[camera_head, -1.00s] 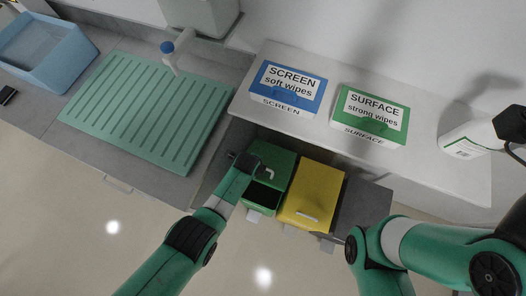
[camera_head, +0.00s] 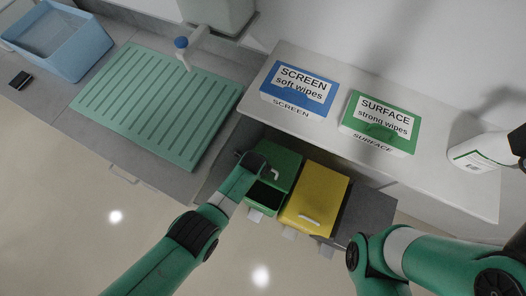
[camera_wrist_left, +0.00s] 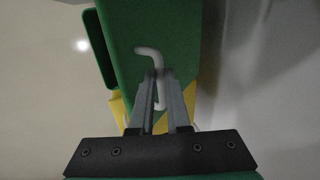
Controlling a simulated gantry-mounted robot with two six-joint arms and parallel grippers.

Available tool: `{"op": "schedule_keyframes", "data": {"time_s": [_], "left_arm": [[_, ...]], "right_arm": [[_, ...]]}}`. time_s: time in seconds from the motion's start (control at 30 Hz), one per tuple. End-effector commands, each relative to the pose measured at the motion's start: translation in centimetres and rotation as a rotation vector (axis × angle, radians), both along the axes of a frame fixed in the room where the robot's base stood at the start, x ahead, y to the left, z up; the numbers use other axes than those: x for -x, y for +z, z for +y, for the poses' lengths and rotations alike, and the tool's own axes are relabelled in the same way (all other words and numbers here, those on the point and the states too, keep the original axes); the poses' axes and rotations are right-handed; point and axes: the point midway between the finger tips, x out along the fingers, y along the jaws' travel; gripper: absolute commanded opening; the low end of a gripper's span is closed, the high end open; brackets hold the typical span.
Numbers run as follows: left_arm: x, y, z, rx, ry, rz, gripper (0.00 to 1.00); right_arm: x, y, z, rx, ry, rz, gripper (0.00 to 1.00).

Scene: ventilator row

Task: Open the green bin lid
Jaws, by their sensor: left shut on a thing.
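The green bin (camera_head: 264,203) stands at the left of the bin row below the counter. Its green lid (camera_head: 287,161) is tilted up, and a dark gap shows at the bin's front. My left gripper (camera_head: 271,173) is at the lid's pale handle (camera_head: 276,176). In the left wrist view, the fingers (camera_wrist_left: 160,78) are shut on the bent pale handle (camera_wrist_left: 149,52), against the green lid (camera_wrist_left: 160,22). My right arm comes in from the right; its gripper is not in view.
A yellow bin (camera_head: 316,195) and a grey bin (camera_head: 362,212) stand to the right. The white counter (camera_head: 335,75) above carries blue SCREEN wipes (camera_head: 298,90), green SURFACE wipes (camera_head: 379,122) and a white bottle (camera_head: 480,152). A ribbed green mat (camera_head: 155,100) lies left. The floor in front is clear.

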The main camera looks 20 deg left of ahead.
Motion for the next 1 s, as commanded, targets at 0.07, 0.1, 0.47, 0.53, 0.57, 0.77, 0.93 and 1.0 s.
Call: {"op": "schedule_keyframes", "data": {"time_s": [0.07,0.1,0.47,0.53,0.57,0.77,0.93,1.0], "left_arm": [[-0.04,0.03,-0.03,0.000,0.000,-0.001,0.00],[-0.04,0.03,-0.03,0.000,0.000,-0.001,0.00],[-0.05,0.04,-0.03,0.001,0.000,-0.002,0.00],[-0.06,0.04,-0.03,0.001,0.000,-0.002,0.00],[-0.06,0.04,-0.03,0.001,0.000,-0.002,0.00],[-0.05,0.04,-0.04,0.001,0.000,-0.002,0.00],[-0.18,0.09,-0.07,0.001,0.000,-0.002,0.00],[-0.77,0.40,-0.19,0.002,0.000,-0.005,0.00]], "right_arm": [[0.00,0.00,0.00,0.000,0.000,0.000,0.00],[0.00,0.00,0.00,0.000,0.000,0.000,0.00],[-0.01,-0.01,0.00,0.000,0.000,0.000,0.00],[-0.01,-0.01,0.00,0.000,0.000,0.000,0.00],[-0.01,-0.01,0.00,0.000,0.000,0.000,0.00],[-0.01,-0.01,0.00,0.000,0.000,0.000,0.00],[-0.01,-0.08,0.00,0.000,0.000,0.000,0.00],[0.00,-0.34,0.00,0.000,0.000,0.000,0.00]]}}
